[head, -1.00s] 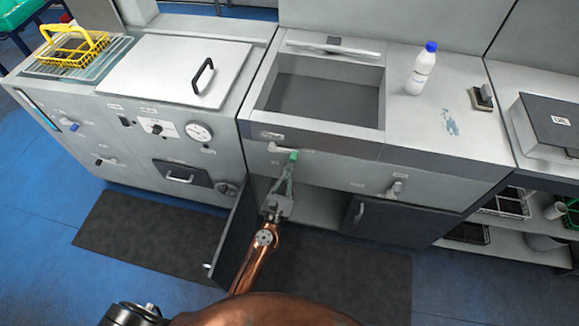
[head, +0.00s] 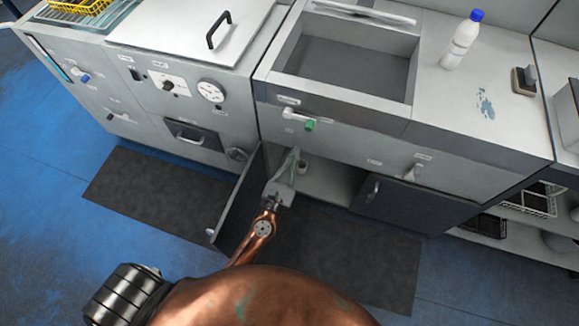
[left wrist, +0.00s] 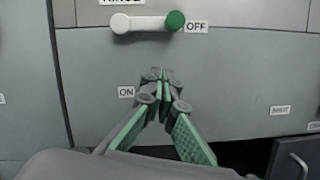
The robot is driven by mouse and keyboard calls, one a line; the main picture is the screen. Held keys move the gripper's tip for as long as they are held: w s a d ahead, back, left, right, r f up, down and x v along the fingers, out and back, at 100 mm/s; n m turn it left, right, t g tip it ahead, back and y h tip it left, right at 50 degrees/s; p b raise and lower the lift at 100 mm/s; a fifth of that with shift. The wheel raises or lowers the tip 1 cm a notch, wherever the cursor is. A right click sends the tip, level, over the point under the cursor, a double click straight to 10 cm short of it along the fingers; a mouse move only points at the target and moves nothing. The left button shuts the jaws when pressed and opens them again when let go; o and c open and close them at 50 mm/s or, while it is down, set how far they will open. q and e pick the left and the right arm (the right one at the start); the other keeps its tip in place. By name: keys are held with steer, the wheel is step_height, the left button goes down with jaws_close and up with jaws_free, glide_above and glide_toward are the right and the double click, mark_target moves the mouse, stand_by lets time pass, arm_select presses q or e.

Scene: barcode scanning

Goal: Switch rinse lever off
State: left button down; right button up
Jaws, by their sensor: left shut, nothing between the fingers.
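The rinse lever (head: 292,115) is a white handle with a green knob (head: 310,126) on the sink cabinet's front panel. In the left wrist view the lever (left wrist: 140,23) lies level, and its green knob (left wrist: 175,20) points right, beside the OFF label (left wrist: 196,27). The ON label (left wrist: 126,92) is lower, under the pivot. My left gripper (head: 296,151) is shut and empty, below the knob and apart from it. Its fingertips (left wrist: 160,75) show below the lever in the left wrist view. My right gripper is not in view.
An open cabinet door (head: 238,205) stands out beside my left arm. A second lever (head: 414,172) is on the panel to the right. The sink basin (head: 345,68) is above, with a blue-capped bottle (head: 460,42) on the counter. Dark mats (head: 150,195) lie on the blue floor.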

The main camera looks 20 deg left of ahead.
arm_select(q)
steer(key=shift+b+v, duration=0.35)
steer(key=shift+v, duration=2.35)
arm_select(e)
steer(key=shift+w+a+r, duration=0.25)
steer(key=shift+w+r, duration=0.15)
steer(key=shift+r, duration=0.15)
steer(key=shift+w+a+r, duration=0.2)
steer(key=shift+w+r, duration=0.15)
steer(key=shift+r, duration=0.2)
